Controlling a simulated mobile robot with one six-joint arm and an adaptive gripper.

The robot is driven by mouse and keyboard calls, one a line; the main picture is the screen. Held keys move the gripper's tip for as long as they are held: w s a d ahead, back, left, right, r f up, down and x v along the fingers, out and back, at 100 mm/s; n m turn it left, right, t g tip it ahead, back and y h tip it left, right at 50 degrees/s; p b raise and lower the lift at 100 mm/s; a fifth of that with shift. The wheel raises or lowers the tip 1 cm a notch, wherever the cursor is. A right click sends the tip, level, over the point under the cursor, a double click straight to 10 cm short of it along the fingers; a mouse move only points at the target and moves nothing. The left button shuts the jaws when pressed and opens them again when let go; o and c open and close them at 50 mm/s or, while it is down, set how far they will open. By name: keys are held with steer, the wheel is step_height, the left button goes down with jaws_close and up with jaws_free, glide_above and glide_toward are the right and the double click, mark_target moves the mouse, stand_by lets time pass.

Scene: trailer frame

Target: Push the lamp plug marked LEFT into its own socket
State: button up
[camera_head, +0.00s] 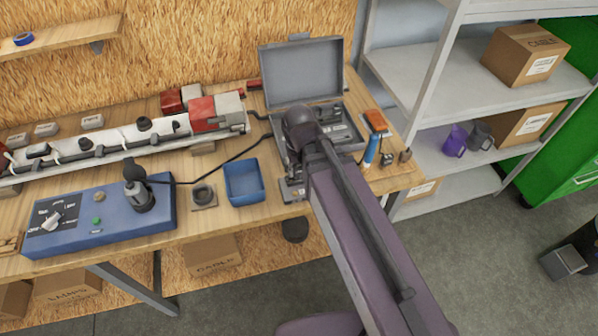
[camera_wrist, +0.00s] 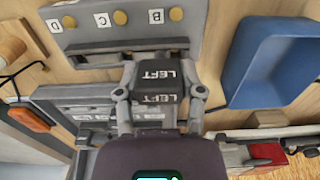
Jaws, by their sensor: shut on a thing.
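In the wrist view, my gripper (camera_wrist: 160,97) is shut on a black plug (camera_wrist: 161,80) with LEFT in white on two faces. One finger lies on each side of it. Beyond the plug is a grey holder (camera_wrist: 93,42) with yellow round spots and white tags D, C and B. I cannot tell whether the plug touches the holder. In the head view my arm hides the gripper and plug; part of the grey holder (camera_head: 292,189) shows. The long white trailer frame (camera_head: 65,160) carries several black fittings and red lamps (camera_head: 215,112). I cannot tell which fitting is the LEFT socket.
An open grey case (camera_head: 301,72) stands behind my arm. A blue tray (camera_head: 244,183) is left of the holder. A blue control box (camera_head: 95,218) holds a black connector (camera_head: 138,195) with a cable crossing the bench. Shelves (camera_head: 415,75) stand right.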

steer(key=w+d+r+p, duration=0.1)
steer(key=w+d, duration=0.2)
steer(key=w, duration=1.1)
steer(key=w+d+r+p, duration=0.2)
steer(key=w+d, duration=0.2)
steer(key=w, duration=0.9)
steer(key=shift+w+d, duration=0.2)
steer(key=shift+w, duration=0.15)
steer(key=shift+f+b, duration=2.05)
steer(key=shift+b, duration=0.05)
steer(key=shift+f+b, duration=0.55)
steer(key=shift+f+b, duration=0.3)
steer(key=shift+f+b, duration=0.35)
steer(key=shift+f, duration=0.25)
